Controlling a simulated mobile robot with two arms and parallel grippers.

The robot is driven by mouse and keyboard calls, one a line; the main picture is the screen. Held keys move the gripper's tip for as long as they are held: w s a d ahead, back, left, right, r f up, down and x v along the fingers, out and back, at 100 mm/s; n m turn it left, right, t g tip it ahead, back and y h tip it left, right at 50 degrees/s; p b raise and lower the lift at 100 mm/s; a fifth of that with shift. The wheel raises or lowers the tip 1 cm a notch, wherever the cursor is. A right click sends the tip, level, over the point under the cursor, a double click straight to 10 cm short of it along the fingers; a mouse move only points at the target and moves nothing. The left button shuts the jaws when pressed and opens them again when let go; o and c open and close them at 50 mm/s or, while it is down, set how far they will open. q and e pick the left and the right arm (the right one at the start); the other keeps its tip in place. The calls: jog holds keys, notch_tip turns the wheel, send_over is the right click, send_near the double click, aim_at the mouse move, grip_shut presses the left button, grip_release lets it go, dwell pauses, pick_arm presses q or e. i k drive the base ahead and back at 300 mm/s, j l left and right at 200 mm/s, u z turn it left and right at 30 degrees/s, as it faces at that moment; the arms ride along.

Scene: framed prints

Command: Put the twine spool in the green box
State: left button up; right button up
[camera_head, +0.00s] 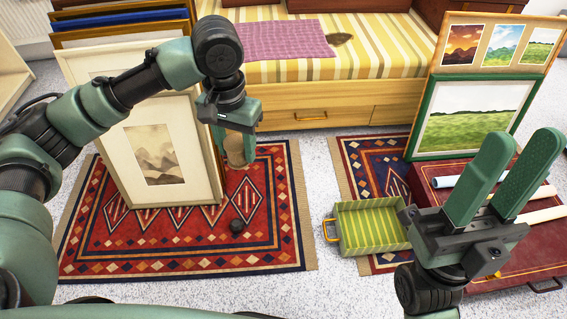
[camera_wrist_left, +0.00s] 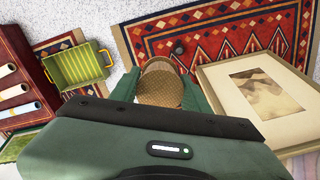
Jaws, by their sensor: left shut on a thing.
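The twine spool (camera_head: 236,152) is tan and is held in my left gripper (camera_head: 238,140), above the red patterned rug in front of the framed print. In the left wrist view the spool (camera_wrist_left: 161,84) sits between the fingers of my left gripper (camera_wrist_left: 165,95). The green box (camera_head: 368,228) is a small open tray with a green striped inside and yellow handles. It stands right of the left gripper and looks empty; it also shows in the left wrist view (camera_wrist_left: 79,67). My right gripper (camera_head: 505,180) is at the lower right, its fingers apart and pointing up, with nothing between them.
A large framed print (camera_head: 155,125) leans left of the spool. A small dark round thing (camera_head: 237,226) lies on the red rug (camera_head: 190,250). A red case (camera_head: 475,163) with rolled papers stands right of the box. Speckled floor (camera_head: 328,285) is clear in front.

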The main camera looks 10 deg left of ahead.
aim_at(385, 228)
jog(key=i+l+z, duration=0.15)
jog(key=z, duration=1)
jog(key=i, duration=0.55)
